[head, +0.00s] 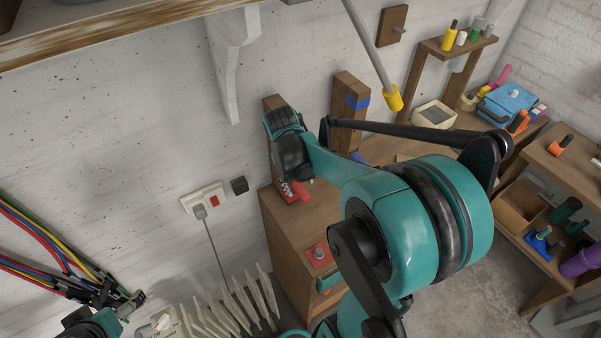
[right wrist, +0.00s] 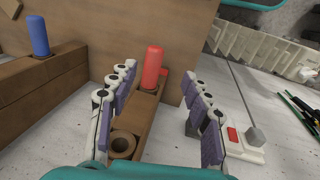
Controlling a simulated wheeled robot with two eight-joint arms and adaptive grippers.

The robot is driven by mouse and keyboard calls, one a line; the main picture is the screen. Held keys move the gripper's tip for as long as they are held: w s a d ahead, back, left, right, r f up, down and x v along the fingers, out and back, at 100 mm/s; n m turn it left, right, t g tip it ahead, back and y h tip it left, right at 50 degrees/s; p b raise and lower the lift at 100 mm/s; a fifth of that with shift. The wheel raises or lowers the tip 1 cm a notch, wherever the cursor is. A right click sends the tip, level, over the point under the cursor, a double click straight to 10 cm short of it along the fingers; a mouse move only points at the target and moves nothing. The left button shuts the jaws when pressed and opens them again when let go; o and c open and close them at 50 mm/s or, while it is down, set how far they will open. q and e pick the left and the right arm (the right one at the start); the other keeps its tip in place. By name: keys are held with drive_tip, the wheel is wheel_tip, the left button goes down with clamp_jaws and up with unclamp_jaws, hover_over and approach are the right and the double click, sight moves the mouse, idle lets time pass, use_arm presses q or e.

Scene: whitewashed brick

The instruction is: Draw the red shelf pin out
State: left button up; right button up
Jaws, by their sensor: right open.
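The red shelf pin (right wrist: 153,68) stands in a hole of a wooden upright (right wrist: 137,122) in the right wrist view. An empty round hole (right wrist: 121,145) is nearer in the same upright. My right gripper (right wrist: 158,80) is open, its fingers on either side of the pin with gaps showing. In the head view the red pin (head: 304,190) shows by my right gripper (head: 291,188), partly covered by it. A blue pin (right wrist: 39,36) stands in another wooden upright at left. My left gripper (head: 118,299) is low at left in the head view; its jaw state is unclear.
A wall socket (head: 203,198) with a plugged cable is left of the uprights. A radiator-like row of pale slats (head: 230,312) stands below. Coloured cables (head: 35,240) hang at left. Cluttered wooden shelves (head: 545,150) stand at right.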

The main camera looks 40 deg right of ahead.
sight(305, 195)
drive_tip(key=f, duration=0.2)
drive_tip(key=d+f+b, duration=0.1)
drive_tip(key=f, duration=0.2)
drive_tip(key=d+f, duration=0.1)
drive_tip(key=f, duration=0.1)
drive_tip(key=shift+d+f+b, duration=0.15)
drive_tip(key=shift+f+b, duration=0.25)
drive_tip(key=c, duration=1.1)
clamp_jaws()
